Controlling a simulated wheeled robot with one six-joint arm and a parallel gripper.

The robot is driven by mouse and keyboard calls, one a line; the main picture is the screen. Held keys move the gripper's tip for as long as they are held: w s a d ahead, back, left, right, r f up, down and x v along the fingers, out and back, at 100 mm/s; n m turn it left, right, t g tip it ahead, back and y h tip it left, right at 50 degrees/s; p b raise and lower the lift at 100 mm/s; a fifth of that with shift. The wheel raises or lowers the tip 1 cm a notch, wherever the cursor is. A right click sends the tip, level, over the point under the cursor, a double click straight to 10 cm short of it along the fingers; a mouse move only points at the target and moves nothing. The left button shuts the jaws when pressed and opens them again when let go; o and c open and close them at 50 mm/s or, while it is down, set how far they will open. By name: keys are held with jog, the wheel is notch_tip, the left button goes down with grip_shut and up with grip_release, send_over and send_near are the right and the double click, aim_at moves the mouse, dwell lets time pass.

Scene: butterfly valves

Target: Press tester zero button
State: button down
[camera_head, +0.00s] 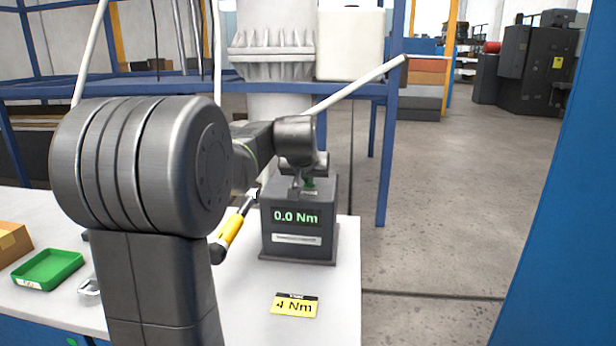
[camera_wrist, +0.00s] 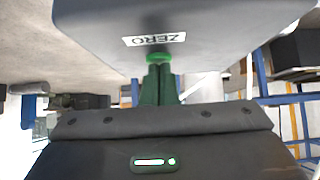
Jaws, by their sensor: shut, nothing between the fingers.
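The tester (camera_head: 298,245) is a dark grey box on the white table, with a display reading 0.0 Nm. In the wrist view, the tester (camera_wrist: 185,30) fills the top of the picture, with a white ZERO label (camera_wrist: 154,39) upside down. The green zero button (camera_wrist: 158,57) shows beside that label. My gripper (camera_wrist: 159,68) is shut and empty, its dark green fingertips right at the button. I cannot tell whether they touch or press it. In the head view, my gripper (camera_head: 308,184) is over the tester's top, mostly hidden by my arm.
A yellow-handled tool (camera_head: 231,230) leans left of the tester. A yellow 4 Nm card (camera_head: 295,306) lies in front. A green tray (camera_head: 47,269) and a cardboard box (camera_head: 12,243) are at the left. A blue rack (camera_head: 388,140) stands behind. Floor to the right is clear.

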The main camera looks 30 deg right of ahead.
jog(key=shift+s+a+f, duration=0.1)
jog(key=shift+f, duration=0.65)
notch_tip(320, 180, up, 6)
jog(key=p, duration=0.4)
jog(key=v, duration=0.9)
jog(key=shift+s+b, duration=0.2)
jog(key=shift+b, duration=0.25)
jog(key=shift+r, duration=0.1)
jog(key=b+x, duration=0.1)
jog(key=x, duration=0.7)
jog(key=shift+w+f, duration=0.2)
jog(key=shift+f, duration=0.05)
jog(key=shift+w+d+b, duration=0.1)
jog(key=shift+d+b, duration=0.2)
jog(key=shift+b, duration=0.15)
jog(key=v, duration=0.7)
jog(key=shift+w+r, duration=0.2)
jog(key=shift+r, duration=0.05)
